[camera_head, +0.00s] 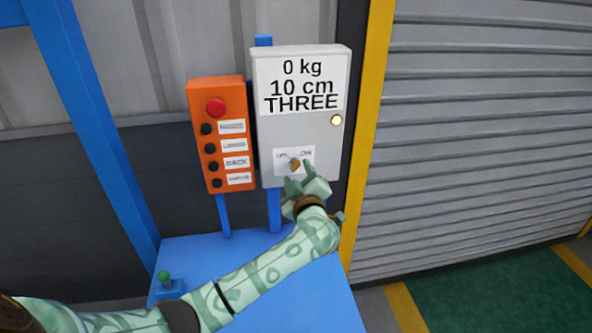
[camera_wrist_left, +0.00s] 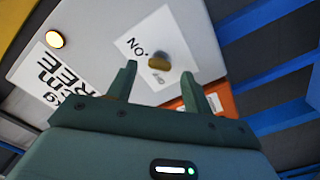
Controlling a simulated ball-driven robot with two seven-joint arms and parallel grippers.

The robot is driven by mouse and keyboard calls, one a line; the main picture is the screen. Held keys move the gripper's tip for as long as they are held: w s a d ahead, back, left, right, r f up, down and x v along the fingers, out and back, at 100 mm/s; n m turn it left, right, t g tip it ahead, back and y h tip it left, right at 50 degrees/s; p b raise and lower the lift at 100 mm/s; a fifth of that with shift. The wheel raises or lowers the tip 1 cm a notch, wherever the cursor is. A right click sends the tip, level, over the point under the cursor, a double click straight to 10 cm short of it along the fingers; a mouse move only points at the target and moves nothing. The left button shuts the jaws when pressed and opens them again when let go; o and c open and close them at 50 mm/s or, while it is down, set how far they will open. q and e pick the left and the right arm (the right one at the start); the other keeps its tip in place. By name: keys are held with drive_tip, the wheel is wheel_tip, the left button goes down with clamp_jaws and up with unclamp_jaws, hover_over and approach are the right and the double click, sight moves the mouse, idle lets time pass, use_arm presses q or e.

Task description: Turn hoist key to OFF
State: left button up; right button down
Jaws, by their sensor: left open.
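The hoist key (camera_head: 294,164) is a small brass-coloured key on a white OFF/ON label (camera_head: 281,168), low on the front of a light grey control box (camera_head: 322,137). Which mark the key points to is hard to tell. My left gripper (camera_head: 298,174) is open just in front of and below the key. In the left wrist view the key (camera_wrist_left: 158,60) shows between and beyond the two fingertips (camera_wrist_left: 159,74), with no clear contact. The ON text shows beside it; the OFF text is mostly unreadable. My right gripper is not in view.
An orange panel (camera_head: 222,130) with a red button and several black buttons stands left of the box. The box display reads 0 kg, 10 cm, THREE, with a lit lamp (camera_head: 336,120) below. A roller shutter (camera_head: 490,120) is right.

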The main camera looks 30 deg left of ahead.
sight(296, 169)
use_arm(q)
drive_tip(key=shift+x, duration=1.7)
drive_tip(key=c, duration=1)
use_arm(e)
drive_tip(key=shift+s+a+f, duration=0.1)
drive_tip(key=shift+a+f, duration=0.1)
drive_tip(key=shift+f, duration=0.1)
